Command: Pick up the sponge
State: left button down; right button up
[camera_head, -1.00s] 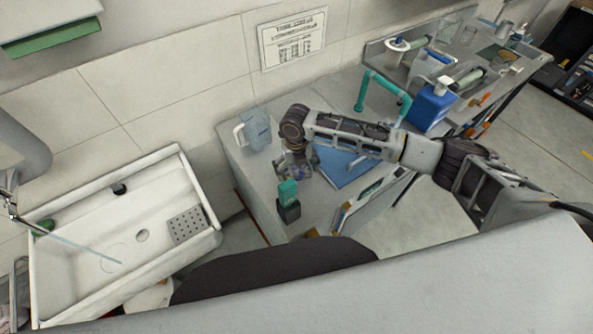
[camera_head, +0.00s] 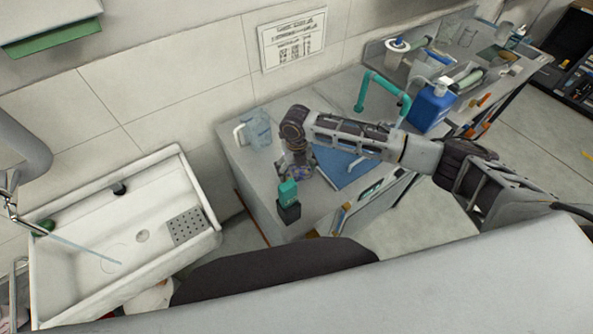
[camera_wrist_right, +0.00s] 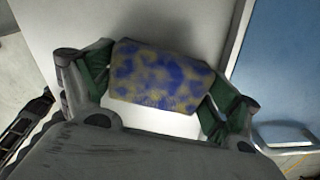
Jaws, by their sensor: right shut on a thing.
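The sponge (camera_wrist_right: 160,76), blue with yellowish patches, sits between the two green-padded fingers of my right gripper (camera_wrist_right: 160,88) in the right wrist view. The fingers press on its left and right ends, so the gripper is shut on it. In the head view my right gripper (camera_head: 297,172) points down at the counter (camera_head: 250,180), and the sponge is mostly hidden there by the gripper. I cannot tell whether the sponge touches the counter. My left gripper is not in view.
A clear jug (camera_head: 258,130) stands just behind my right gripper, and a black holder with a teal top (camera_head: 288,200) stands in front. A blue board (camera_head: 345,168) lies to the right. A blue bottle (camera_head: 432,106) stands further right. A white sink (camera_head: 120,240) is at left.

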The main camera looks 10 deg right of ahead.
aim_at(296, 169)
jog(key=shift+r, duration=0.15)
jog(key=shift+r+b, duration=0.6)
jog(key=shift+r, duration=4.25)
jog(key=shift+o, duration=1.1)
jog(key=c, duration=0.3)
